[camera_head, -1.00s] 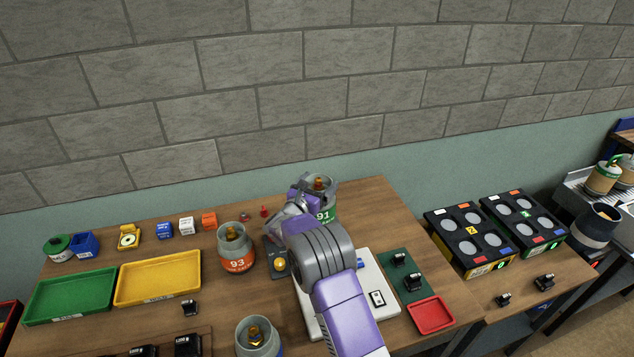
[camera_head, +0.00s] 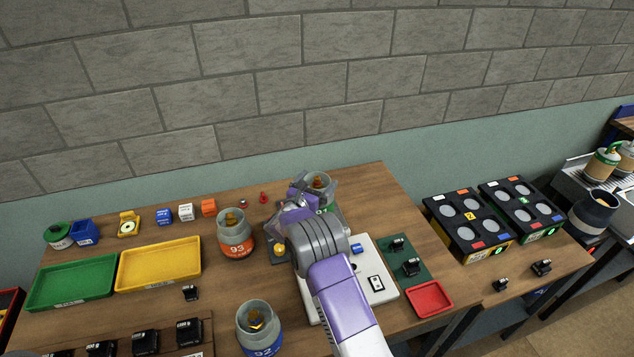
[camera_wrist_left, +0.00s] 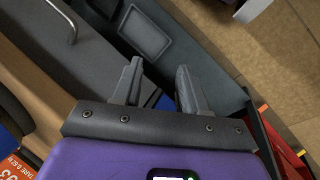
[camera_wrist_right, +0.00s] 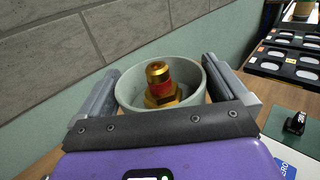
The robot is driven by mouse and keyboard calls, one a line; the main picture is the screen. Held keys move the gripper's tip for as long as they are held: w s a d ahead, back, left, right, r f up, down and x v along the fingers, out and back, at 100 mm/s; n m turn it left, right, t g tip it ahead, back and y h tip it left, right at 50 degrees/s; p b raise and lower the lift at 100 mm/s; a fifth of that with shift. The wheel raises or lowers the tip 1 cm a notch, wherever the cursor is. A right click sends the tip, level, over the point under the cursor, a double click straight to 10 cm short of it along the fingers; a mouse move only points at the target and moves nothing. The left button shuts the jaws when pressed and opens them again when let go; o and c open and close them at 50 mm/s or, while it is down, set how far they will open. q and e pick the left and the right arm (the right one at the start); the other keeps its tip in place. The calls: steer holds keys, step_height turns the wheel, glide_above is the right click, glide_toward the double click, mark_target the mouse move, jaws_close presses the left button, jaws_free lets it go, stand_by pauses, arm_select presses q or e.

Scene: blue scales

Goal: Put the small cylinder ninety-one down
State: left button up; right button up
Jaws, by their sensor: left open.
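The small cylinder ninety-one (camera_head: 319,179) is grey with a brass valve and stands upright at the back of the table in the head view. Its label is mostly hidden by my right gripper (camera_head: 318,202). In the right wrist view its grey collar (camera_wrist_right: 133,88) and brass valve (camera_wrist_right: 160,85) sit between the fingers of the right gripper (camera_wrist_right: 160,85), which is shut on it. I cannot tell whether its base touches the table. My left gripper (camera_wrist_left: 158,85) is open and empty in the left wrist view, away from the cylinder.
Cylinder 93 (camera_head: 236,245) with an orange label and cylinder 92 (camera_head: 258,343) stand to the left and front. A white scale (camera_head: 382,290) lies under my right arm, with a red tray (camera_head: 430,299) beside it. Bare wood shows right of cylinder ninety-one (camera_head: 368,190).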

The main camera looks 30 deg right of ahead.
steer(key=shift+r, duration=0.2)
steer(key=v, duration=1.2)
steer(key=shift+b, duration=0.45)
steer(key=shift+f, duration=0.1)
